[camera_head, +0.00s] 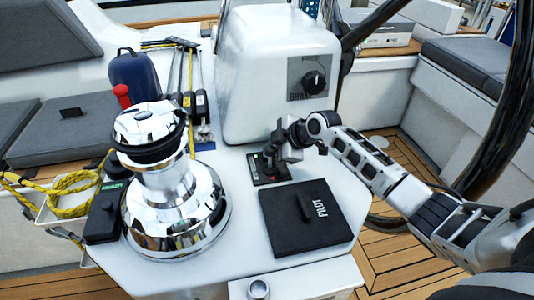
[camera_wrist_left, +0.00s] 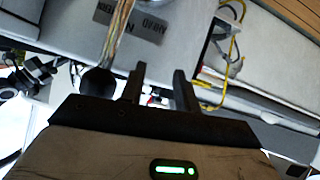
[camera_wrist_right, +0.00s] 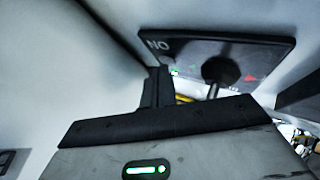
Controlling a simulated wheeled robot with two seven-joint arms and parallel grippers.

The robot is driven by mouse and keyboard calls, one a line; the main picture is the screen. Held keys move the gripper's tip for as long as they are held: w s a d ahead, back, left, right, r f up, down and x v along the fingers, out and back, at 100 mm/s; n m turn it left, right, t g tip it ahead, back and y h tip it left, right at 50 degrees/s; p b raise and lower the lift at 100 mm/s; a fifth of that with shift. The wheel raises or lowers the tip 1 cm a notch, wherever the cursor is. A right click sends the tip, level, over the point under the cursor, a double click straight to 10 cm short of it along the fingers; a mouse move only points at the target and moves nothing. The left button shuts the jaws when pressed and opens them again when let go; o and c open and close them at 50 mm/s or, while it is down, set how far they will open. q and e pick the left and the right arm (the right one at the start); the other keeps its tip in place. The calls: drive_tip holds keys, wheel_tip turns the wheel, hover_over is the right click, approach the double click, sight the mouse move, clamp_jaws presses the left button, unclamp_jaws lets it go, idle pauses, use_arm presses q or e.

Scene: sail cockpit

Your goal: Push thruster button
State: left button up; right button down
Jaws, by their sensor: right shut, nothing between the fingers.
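The thruster panel (camera_head: 264,178) is a small black plate on the white console, left of the right arm's tip. In the right wrist view the panel (camera_wrist_right: 190,45) shows a black joystick knob (camera_wrist_right: 220,70), a green mark and a red triangle. My right gripper (camera_head: 270,151) is shut and empty, over the panel's far part in the head view. In the right wrist view its fingers (camera_wrist_right: 158,85) are together, left of the knob. Contact with the panel cannot be told; the button itself is not clear. My left gripper (camera_wrist_left: 160,85) is open and empty, outside the head view.
A chrome winch (camera_head: 175,205) stands on the console at left. A black PILOT cover (camera_head: 306,217) lies in front of the panel. A white housing with a rotary knob (camera_head: 314,82) rises behind. A dark wheel rim (camera_head: 500,110) curves at right. Yellow rope (camera_head: 75,190) lies at far left.

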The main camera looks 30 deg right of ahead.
idle(0.3)
drive_tip(key=shift+r, duration=0.1)
drive_tip(key=shift+r+p, duration=0.75)
drive_tip(key=shift+p, duration=0.05)
drive_tip(key=shift+r, duration=0.1)
wheel_tip(320, 180, up, 5)
drive_tip(key=p, duration=0.4)
drive_tip(key=shift+f, duration=0.25)
